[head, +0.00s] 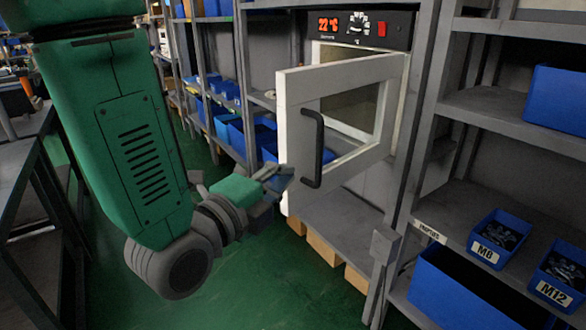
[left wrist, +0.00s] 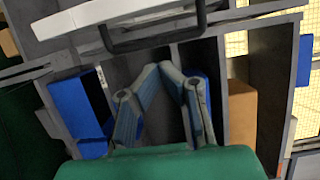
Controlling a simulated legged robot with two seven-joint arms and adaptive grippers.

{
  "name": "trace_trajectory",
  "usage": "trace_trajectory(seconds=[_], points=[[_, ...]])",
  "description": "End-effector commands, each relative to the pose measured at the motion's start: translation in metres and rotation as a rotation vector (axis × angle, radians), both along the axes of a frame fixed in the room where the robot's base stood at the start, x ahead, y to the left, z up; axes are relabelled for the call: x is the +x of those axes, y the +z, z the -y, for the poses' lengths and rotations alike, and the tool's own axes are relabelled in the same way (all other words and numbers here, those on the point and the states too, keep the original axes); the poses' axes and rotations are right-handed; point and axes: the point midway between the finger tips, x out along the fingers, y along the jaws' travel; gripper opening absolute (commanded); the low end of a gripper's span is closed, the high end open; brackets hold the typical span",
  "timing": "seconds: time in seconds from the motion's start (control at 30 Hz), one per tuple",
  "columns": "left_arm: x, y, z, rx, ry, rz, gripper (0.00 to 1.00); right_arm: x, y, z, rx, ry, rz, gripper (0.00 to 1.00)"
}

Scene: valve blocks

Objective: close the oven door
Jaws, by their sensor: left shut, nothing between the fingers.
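The oven door (head: 292,103) is a white frame with a window opening and stands open, swung out to the left from the oven. Its black bar handle (head: 318,148) is upright on the outer face. The oven (head: 357,30) has a dark panel with an orange display reading 22 °C and a red button. My left gripper (head: 284,178) is shut and empty, at the lower free edge of the door, left of the handle; I cannot tell if it touches. In the left wrist view, the fingers (left wrist: 163,72) point towards the handle (left wrist: 155,44) and the white door edge (left wrist: 90,18). My right gripper is out of view.
Grey shelves with blue bins (head: 232,128) stand behind the door. A grey shelf (head: 500,110) at right holds bins, including ones labelled M8 (head: 497,240) and M12 (head: 557,275). Cardboard boxes (head: 322,247) sit under the oven. Green floor (head: 250,290) in front is clear.

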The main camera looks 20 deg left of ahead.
Motion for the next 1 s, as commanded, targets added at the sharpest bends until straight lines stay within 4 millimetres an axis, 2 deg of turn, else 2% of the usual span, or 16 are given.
trace_trajectory(seconds=[0.03, 0.2, 0.33, 0.37, 0.6, 1.0], points=[[0.012, -0.001, 0.002, -0.004, 0.002, 0.003, 0.0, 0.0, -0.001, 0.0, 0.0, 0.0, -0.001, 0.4], [0.05, 0.0, 0.009, -0.009, 0.003, 0.001, 0.0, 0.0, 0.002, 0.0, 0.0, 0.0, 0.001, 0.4], [0.074, 0.0, 0.018, -0.008, 0.004, 0.001, 0.0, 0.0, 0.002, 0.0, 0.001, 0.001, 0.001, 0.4], [0.077, 0.0, 0.014, -0.007, 0.007, 0.0, 0.0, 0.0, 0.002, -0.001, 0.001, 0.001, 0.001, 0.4], [0.09, 0.001, -0.007, -0.001, 0.003, 0.001, 0.0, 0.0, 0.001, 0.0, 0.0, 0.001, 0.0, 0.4], [0.093, 0.0, -0.014, -0.002, 0.001, -0.001, 0.0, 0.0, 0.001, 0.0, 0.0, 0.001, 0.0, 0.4]])
